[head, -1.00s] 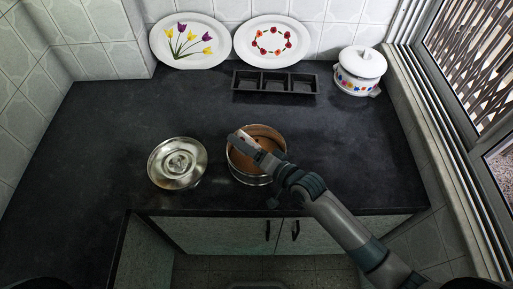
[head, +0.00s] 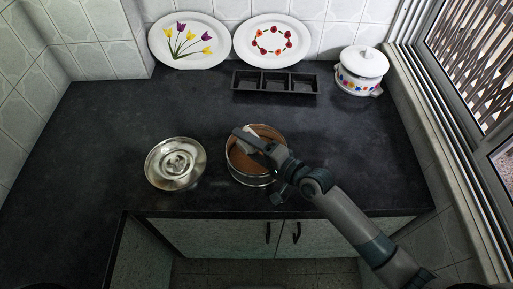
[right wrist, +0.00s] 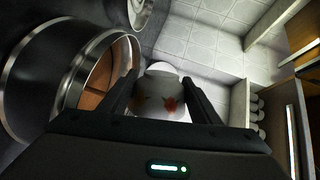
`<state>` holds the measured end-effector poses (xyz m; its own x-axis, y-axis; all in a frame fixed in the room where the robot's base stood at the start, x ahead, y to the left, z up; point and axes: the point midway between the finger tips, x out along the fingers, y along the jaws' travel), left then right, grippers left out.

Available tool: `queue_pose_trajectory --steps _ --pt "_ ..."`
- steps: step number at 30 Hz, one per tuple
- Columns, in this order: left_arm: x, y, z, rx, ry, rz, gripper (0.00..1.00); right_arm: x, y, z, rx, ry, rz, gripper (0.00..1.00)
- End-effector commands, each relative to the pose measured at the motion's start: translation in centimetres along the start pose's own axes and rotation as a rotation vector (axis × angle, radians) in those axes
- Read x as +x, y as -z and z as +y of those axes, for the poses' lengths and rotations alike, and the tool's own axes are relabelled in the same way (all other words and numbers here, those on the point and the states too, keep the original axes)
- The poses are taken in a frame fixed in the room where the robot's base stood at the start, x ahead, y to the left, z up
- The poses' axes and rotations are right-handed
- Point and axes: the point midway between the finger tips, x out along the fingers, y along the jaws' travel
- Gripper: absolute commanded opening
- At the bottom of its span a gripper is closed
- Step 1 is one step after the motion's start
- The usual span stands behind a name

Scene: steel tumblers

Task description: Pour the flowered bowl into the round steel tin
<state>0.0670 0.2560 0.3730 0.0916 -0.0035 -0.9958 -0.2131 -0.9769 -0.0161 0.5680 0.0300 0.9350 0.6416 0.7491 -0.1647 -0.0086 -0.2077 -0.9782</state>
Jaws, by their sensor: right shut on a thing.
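The round steel tin (head: 262,181) stands open near the counter's front edge, brown inside; in the right wrist view the tin (right wrist: 68,88) is at the left. My right gripper (head: 246,137) is over the tin in the head view. In the right wrist view my right gripper (right wrist: 160,92) is shut on the flowered bowl (right wrist: 165,104), white with red flower marks, between its two fingers. In the head view the bowl is mostly hidden by the gripper, and its tilt and contents cannot be told. My left gripper is not in view.
A round steel lid (head: 175,163) lies left of the tin. A black three-part tray (head: 275,93) is behind. Two flowered plates (head: 190,41) lean on the back wall. A lidded white pot (head: 360,70) stands at the back right. The counter's left side is clear.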

Motion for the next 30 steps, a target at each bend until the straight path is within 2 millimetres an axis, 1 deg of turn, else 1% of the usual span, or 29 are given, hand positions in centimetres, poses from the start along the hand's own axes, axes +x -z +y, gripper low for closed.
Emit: queue_pose_trajectory --steps 11,22,30 --pt "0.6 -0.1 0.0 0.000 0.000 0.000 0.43 -0.2 0.8 -0.5 0.174 0.027 -0.026 0.34" --pt "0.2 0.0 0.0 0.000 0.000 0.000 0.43 -0.4 1.2 -1.4 0.245 0.038 -0.036 0.34" --pt "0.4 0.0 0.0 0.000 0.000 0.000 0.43 -0.3 1.1 -1.2 0.237 0.036 -0.035 0.34"
